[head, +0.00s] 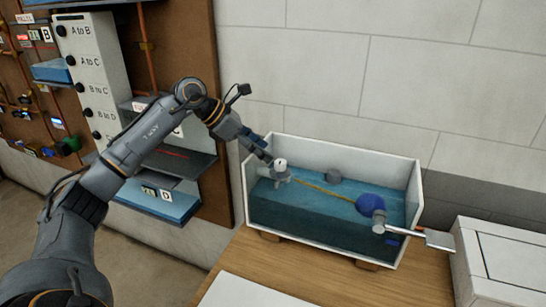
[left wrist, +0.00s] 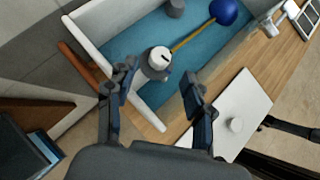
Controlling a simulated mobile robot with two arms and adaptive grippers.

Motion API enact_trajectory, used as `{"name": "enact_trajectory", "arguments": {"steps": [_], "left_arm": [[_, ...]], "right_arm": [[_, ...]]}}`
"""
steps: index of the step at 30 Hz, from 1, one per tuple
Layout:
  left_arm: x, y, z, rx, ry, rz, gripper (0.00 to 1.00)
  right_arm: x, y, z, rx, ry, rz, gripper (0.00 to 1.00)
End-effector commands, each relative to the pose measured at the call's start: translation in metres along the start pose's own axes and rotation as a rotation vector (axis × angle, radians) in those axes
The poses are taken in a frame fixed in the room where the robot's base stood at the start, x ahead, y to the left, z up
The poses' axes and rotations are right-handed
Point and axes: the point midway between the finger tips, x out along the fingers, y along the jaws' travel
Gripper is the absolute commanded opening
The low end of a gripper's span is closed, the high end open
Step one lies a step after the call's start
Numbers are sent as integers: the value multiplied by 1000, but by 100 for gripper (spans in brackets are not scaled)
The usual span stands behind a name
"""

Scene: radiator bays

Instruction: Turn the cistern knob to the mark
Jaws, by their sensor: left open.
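The cistern (head: 330,240) is an open, white-rimmed tank of blue water on the wooden bench. Its knob (head: 281,163) is a small white cap on a grey valve at the tank's left end. In the left wrist view the knob (left wrist: 158,57) shows a dark line across its top; I cannot make out a separate mark. A brass rod runs from the valve to a blue float ball (head: 370,204). My left gripper (head: 262,154) is open, just left of and above the knob. In the left wrist view its fingers stand apart, with the knob beyond their tips, apparently untouched. My right gripper is not in view.
A grey lever (head: 430,238) sticks out at the tank's right end, near a white box (head: 505,255). A white panel (head: 255,292) lies on the bench (head: 310,273) in front. A wall board (head: 185,50) with labelled knobs stands left. The tiled wall is close behind.

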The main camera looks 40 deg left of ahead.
Motion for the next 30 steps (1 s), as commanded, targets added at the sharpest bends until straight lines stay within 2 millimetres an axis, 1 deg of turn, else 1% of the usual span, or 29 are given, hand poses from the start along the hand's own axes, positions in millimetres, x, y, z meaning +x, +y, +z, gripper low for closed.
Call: {"name": "enact_trajectory", "arguments": {"steps": [1,3,6,10,15,30], "left_arm": [[-13,1,0,0,1,4,52],[-26,1,0,0,1,3,52],[-43,1,0,0,0,2,52],[-57,0,0,0,0,0,52],[-63,0,0,0,0,-1,52],[-63,0,1,1,-1,-1,52]], "right_arm": [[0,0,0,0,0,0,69],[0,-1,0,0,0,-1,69],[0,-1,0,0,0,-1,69],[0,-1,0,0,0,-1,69],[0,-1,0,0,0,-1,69],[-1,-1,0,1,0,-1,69]]}}
